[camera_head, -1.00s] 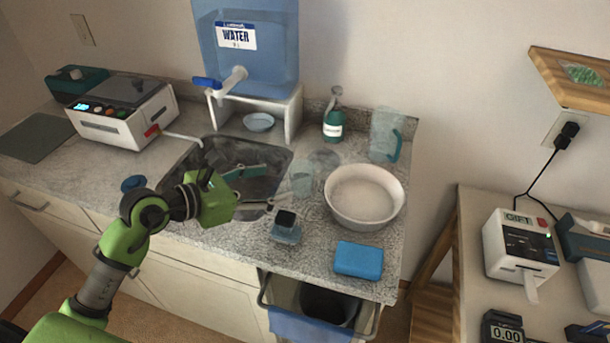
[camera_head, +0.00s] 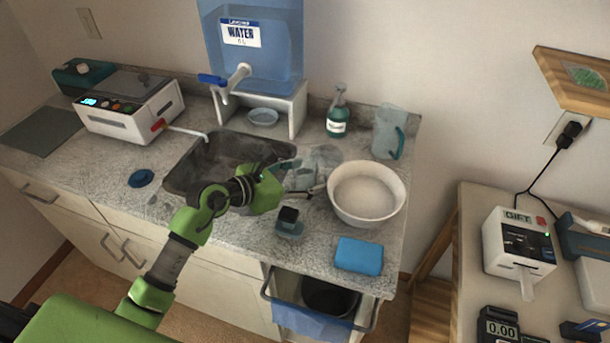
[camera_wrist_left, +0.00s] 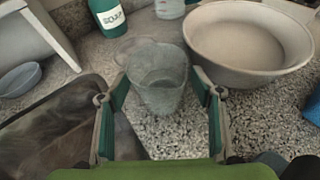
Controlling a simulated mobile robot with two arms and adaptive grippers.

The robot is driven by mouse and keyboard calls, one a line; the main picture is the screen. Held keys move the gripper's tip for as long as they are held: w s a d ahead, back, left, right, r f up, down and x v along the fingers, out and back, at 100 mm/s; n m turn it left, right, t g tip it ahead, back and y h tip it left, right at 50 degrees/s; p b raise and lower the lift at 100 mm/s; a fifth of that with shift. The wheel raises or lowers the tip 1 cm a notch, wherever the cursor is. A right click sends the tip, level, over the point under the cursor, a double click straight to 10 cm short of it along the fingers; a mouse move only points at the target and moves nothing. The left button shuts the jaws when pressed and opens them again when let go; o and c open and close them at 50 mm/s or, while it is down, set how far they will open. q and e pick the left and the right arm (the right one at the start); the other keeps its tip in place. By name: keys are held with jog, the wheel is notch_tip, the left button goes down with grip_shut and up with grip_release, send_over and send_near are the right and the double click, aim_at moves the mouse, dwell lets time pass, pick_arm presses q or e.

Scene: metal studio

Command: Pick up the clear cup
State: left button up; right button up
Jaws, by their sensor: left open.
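The clear cup (camera_wrist_left: 160,80) stands upright on the speckled counter, between the sink and the white bowl. It also shows in the head view (camera_head: 302,177), partly hidden by my gripper. My left gripper (camera_head: 301,183) is open and low over the counter at the cup. In the left wrist view its two fingers (camera_wrist_left: 160,92) lie on either side of the cup, with the cup between and just beyond their tips. I cannot tell whether either finger touches it. My right gripper is not in view.
The white bowl (camera_head: 366,192) stands close right of the cup. A soap bottle (camera_head: 337,124) and a clear pitcher (camera_head: 388,132) stand behind. The sink (camera_head: 190,168) is to the left. A small dark-topped item (camera_head: 288,222) and blue sponge (camera_head: 358,256) lie in front.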

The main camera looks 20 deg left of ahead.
pick_arm(q)
jog(key=c, duration=1.3)
jog(key=shift+o, duration=0.2)
jog(key=shift+r, duration=0.1)
